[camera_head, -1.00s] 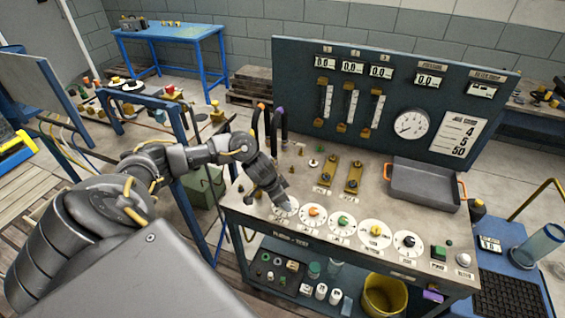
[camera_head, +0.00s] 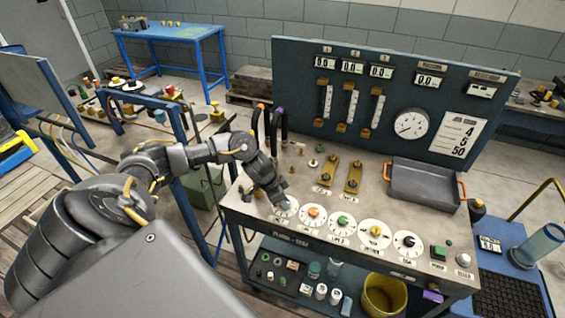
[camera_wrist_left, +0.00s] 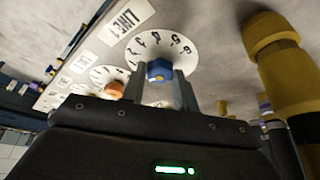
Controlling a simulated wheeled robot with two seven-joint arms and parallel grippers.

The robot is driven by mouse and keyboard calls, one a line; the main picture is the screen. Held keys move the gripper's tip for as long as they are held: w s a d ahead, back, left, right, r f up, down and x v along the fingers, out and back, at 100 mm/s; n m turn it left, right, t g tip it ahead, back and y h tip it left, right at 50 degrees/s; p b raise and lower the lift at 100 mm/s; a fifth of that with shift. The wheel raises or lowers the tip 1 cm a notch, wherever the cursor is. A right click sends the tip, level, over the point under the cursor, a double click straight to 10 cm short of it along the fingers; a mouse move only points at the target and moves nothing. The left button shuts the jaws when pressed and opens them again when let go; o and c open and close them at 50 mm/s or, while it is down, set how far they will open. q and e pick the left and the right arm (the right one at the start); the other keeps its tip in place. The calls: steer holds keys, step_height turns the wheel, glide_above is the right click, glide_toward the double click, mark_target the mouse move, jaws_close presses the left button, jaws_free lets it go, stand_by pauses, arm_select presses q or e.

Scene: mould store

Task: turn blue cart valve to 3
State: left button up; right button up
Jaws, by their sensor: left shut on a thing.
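The blue valve knob (camera_wrist_left: 158,70) sits at the centre of a white numbered dial (camera_wrist_left: 180,40) in the left wrist view. My left gripper (camera_wrist_left: 160,85) is shut on this knob, a finger on each side. A small yellow mark shows on the knob; I cannot tell surely which number it points at. In the head view my left gripper (camera_head: 281,202) reaches down onto the leftmost dial (camera_head: 291,209) of the row on the cart's front edge, hiding most of it and the knob. My right gripper is not in view.
An orange knob (camera_head: 313,212) stands just right of my gripper, then green (camera_head: 342,221), yellow (camera_head: 375,230) and black (camera_head: 408,241) knobs. Upright hoses (camera_head: 283,125) rise behind my wrist. A grey tray (camera_head: 425,186) sits at the right. The gauge panel (camera_head: 390,75) stands behind.

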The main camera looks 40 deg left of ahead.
arm_select(q)
steer(key=m, duration=0.2)
steer(key=m+g+h, duration=0.1)
steer(key=m, duration=0.1)
steer(key=shift+w+a, duration=0.15)
steer(key=m+b, duration=0.1)
steer(key=m, duration=0.1)
steer(key=m+g+h+b, duration=0.1)
steer(key=m, duration=0.1)
steer(key=shift+w+f+m+g, duration=0.1)
steer(key=shift+w+m+g, duration=0.1)
steer(key=shift+m+g, duration=0.1)
steer(key=shift+w+a+m+g+b, duration=0.1)
steer(key=shift+m+g+b, duration=0.3)
steer(key=shift+m, duration=0.5)
steer(key=m, duration=0.2)
steer(key=shift+w+r+m+g, duration=0.1)
steer(key=shift+r+m+g, duration=0.1)
steer(key=shift+m+g, duration=0.15)
steer(key=shift+w+m+g, duration=0.1)
steer(key=shift+m+g, duration=0.65)
steer(key=shift+m, duration=1)
steer(key=shift+f+p, duration=0.1)
steer(key=shift+p, duration=0.2)
steer(key=o, duration=1)
steer(key=shift+c, duration=0.2)
